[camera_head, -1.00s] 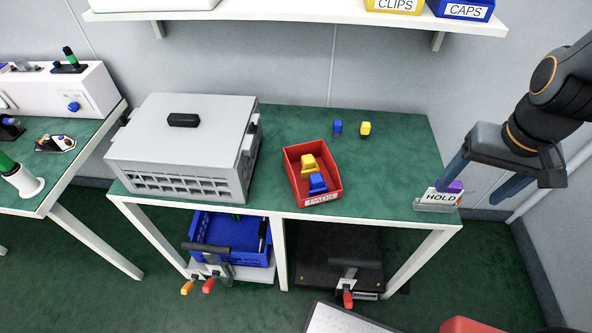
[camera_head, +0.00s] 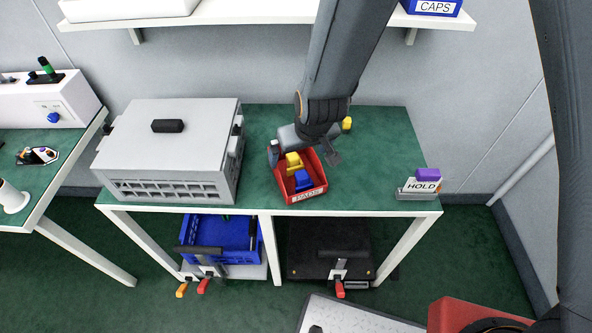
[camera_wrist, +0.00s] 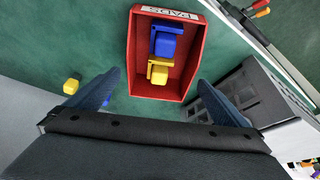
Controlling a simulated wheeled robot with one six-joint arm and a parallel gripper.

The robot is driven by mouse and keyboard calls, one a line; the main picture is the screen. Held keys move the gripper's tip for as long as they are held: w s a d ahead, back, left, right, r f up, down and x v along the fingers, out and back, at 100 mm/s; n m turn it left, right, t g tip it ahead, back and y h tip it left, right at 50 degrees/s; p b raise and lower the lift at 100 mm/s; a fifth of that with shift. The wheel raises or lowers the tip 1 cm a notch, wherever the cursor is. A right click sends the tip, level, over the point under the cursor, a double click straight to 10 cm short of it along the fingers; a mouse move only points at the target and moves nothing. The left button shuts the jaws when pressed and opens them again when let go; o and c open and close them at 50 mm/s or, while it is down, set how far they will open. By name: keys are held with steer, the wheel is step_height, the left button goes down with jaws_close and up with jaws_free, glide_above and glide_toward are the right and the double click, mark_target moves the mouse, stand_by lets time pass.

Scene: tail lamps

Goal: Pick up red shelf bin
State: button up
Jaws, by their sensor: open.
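The red shelf bin (camera_head: 314,194) labelled PADS stands on the green table top, right of the grey case. A yellow piece (camera_head: 294,162) and a blue piece (camera_head: 303,181) lie inside it. My gripper (camera_head: 304,154) is over the back end of the bin, pointing down. In the wrist view, my gripper's fingers (camera_wrist: 165,92) are spread wide and empty, one to each side of the near end of the red bin (camera_wrist: 193,60). Whether a finger touches the bin cannot be told. My arm hides part of the table behind the bin.
The grey case (camera_head: 165,150) with a black handle stands close left of the bin. A HOLD sign (camera_head: 421,187) with a purple piece stands at the table's right end. A small yellow piece (camera_head: 347,123) sits behind the bin. Table between bin and sign is clear.

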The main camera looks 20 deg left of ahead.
mark_target(295, 161)
steer(key=shift+p+x, duration=0.7)
steer(key=shift+x, duration=2.05)
steer(key=shift+a, duration=0.1)
steer(key=shift+r, duration=0.1)
steer(key=c, duration=0.8)
steer(key=shift+r, duration=0.1)
